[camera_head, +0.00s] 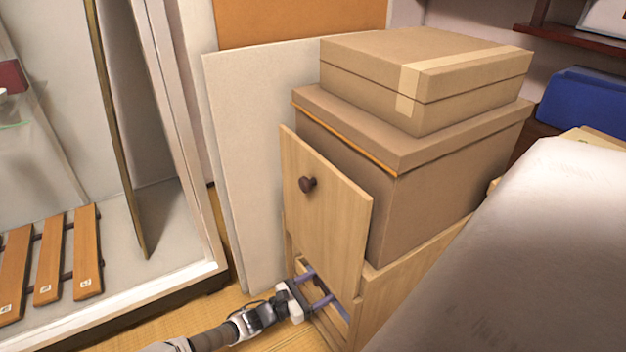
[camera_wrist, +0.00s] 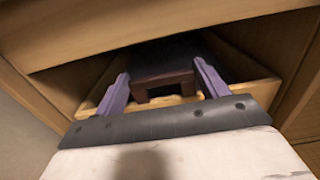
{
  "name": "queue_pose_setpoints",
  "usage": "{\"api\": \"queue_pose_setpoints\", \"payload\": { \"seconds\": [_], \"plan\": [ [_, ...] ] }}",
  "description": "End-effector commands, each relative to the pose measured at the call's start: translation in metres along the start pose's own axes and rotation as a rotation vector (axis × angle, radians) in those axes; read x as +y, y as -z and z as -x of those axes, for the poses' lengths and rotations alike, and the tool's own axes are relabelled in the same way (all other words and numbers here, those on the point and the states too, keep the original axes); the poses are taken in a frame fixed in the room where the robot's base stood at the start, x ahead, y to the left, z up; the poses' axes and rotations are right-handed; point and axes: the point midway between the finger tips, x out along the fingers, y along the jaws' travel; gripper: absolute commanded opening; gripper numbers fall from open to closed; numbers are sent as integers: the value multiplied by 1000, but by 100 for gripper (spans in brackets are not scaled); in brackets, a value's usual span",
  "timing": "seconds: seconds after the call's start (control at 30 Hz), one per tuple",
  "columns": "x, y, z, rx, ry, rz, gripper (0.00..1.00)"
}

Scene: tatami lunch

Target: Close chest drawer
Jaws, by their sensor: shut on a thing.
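The light wood chest (camera_head: 412,278) stands at the centre right of the head view. A flat light wood front with a round dark knob (camera_head: 307,184) stands upright at its front end; I cannot tell how far out it is. Below it is a dark opening. My gripper (camera_head: 318,285) reaches into this opening, its purple fingers partly inside. In the wrist view my gripper (camera_wrist: 161,72) has one finger on each side of a dark brown block (camera_wrist: 165,78) inside the wooden cavity. A pale wood edge (camera_wrist: 262,90) runs beside the fingers. The contact points are hard to see.
Two cardboard boxes (camera_head: 470,80) are stacked behind the wood front. A white board (camera_head: 245,150) leans behind the chest. A glass-sided cabinet (camera_head: 190,270) stands on the left. A large white surface (camera_head: 540,250) fills the right foreground. A strip of tatami (camera_head: 235,300) shows on the floor.

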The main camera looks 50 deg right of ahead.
Motion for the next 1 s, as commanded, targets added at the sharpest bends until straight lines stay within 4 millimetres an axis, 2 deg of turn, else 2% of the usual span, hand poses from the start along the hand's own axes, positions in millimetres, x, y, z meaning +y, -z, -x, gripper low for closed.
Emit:
{"api": "queue_pose_setpoints", "payload": {
  "seconds": [0.07, 0.1, 0.23, 0.53, 0.67, 0.77, 1.0],
  "plan": [
    [2, 0, -2, 3, -7, -1, 32],
    [3, -1, -2, 2, -7, -1, 76],
    [2, 0, -2, 2, -5, 0, 94],
    [1, -1, 0, 1, -3, 0, 95],
    [2, -2, 11, 2, -4, 0, 95],
    [2, -3, 28, 3, -4, -1, 95],
    [2, -3, 84, 4, -5, 0, 95]
  ]
}}
